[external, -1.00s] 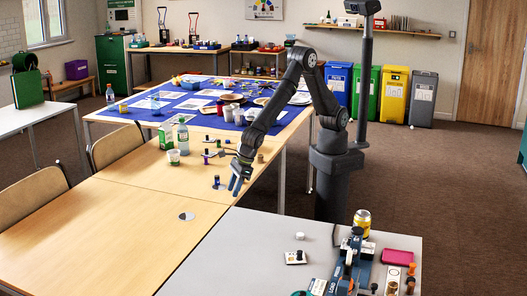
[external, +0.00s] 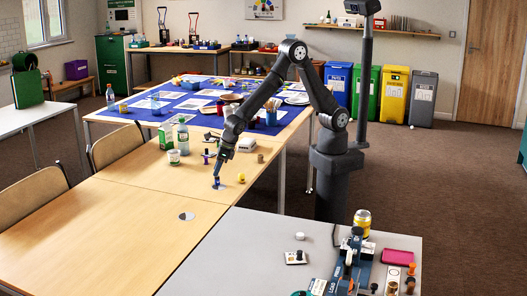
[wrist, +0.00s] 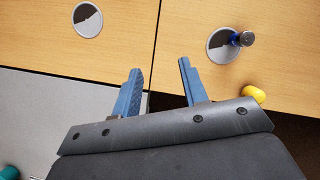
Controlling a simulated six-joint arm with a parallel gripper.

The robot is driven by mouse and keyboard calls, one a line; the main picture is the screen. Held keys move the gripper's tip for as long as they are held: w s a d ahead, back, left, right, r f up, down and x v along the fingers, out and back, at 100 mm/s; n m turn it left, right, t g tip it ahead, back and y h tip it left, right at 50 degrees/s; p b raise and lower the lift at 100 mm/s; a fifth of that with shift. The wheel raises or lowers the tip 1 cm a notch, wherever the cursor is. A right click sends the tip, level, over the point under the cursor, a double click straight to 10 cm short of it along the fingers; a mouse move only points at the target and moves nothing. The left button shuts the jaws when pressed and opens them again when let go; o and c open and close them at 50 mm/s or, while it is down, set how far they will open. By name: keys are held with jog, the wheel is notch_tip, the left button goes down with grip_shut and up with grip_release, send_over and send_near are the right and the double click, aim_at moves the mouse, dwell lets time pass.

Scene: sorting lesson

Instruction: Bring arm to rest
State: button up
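My gripper (external: 219,167) hangs from the bent arm over the near right part of the wooden table, pointing down. In the wrist view its two blue fingers (wrist: 160,68) are spread apart with nothing between them. A small blue piece with a dark top (external: 217,184) stands on the table close to the fingertips in the external view. In the wrist view this piece (wrist: 240,39) is right of the fingers, apart from them, at a round two-tone disc (wrist: 218,52). A small yellow piece (external: 241,178) is also on the right; it shows in the wrist view (wrist: 253,93).
The wooden table (external: 110,225) is mostly bare at the front. The grey bench (external: 225,250) in front holds a blue device, a yellow can (external: 362,221) and small parts. Bottles, a cup and a blue cloth (external: 142,113) with many items lie farther back.

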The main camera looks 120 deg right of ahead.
jog(key=s+d+m+h, duration=0.1)
jog(key=s+d+m, duration=0.2)
jog(key=d, duration=1.1)
jog(key=shift+s+d+g, duration=0.3)
jog(key=shift+s, duration=0.65)
